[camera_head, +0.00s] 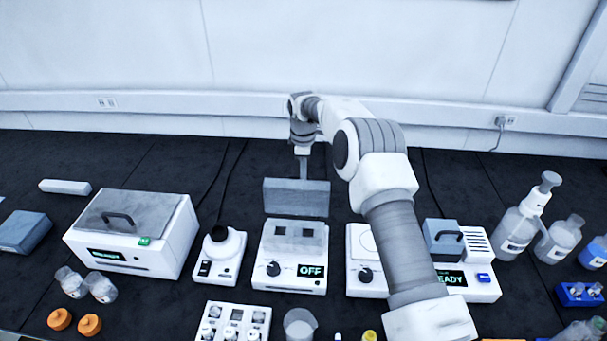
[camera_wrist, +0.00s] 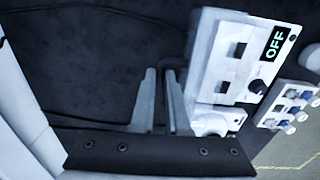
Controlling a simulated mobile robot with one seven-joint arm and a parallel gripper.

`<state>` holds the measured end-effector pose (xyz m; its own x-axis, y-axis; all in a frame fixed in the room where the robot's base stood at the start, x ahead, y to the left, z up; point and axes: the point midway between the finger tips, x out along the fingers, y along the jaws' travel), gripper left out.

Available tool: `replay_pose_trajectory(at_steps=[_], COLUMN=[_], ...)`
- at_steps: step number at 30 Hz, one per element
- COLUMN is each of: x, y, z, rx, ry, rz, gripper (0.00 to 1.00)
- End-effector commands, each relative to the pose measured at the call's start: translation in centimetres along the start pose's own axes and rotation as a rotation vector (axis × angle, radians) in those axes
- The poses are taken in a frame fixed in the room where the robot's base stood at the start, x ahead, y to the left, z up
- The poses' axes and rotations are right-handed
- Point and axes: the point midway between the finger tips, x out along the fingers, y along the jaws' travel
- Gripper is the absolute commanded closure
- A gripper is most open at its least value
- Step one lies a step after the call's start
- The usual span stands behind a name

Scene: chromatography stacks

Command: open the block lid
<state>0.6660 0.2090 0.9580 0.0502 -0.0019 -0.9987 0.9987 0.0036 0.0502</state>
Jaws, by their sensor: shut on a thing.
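The block heater (camera_head: 291,262) is a white unit with a dark dial, an OFF display and two dark square wells showing on top. Its grey block lid (camera_head: 296,198) stands raised and close to upright at the unit's back edge. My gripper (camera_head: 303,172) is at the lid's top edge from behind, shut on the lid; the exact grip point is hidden. In the wrist view my gripper's two fingers (camera_wrist: 162,98) point away from the dark bar, and the block heater (camera_wrist: 235,60) shows to their right. I cannot make out the lid clearly there.
A white bath with a grey handled lid (camera_head: 135,230) and a small mixer (camera_head: 221,250) stand to the left. A white balance-like unit (camera_head: 362,262), a READY unit (camera_head: 470,270) and bottles (camera_head: 515,232) stand to the right. A vial rack (camera_head: 232,322) is in front.

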Motion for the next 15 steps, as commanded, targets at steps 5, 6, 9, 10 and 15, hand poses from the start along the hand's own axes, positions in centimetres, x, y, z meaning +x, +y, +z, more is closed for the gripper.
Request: replay_pose_trajectory(at_steps=[5,6,9,10,15], x=[0.9,1.1,1.6,1.7,2.3], y=[1.4,1.6,2.1,2.2,2.6], z=[0.0,0.0,0.1,0.1,0.2], rx=[0.001,0.002,0.002,0.002,0.001], ry=[0.002,0.002,0.002,0.002,-0.001], rz=[0.014,0.017,0.020,0.021,0.020], gripper=[1.00,1.00,1.00,1.00,1.00])
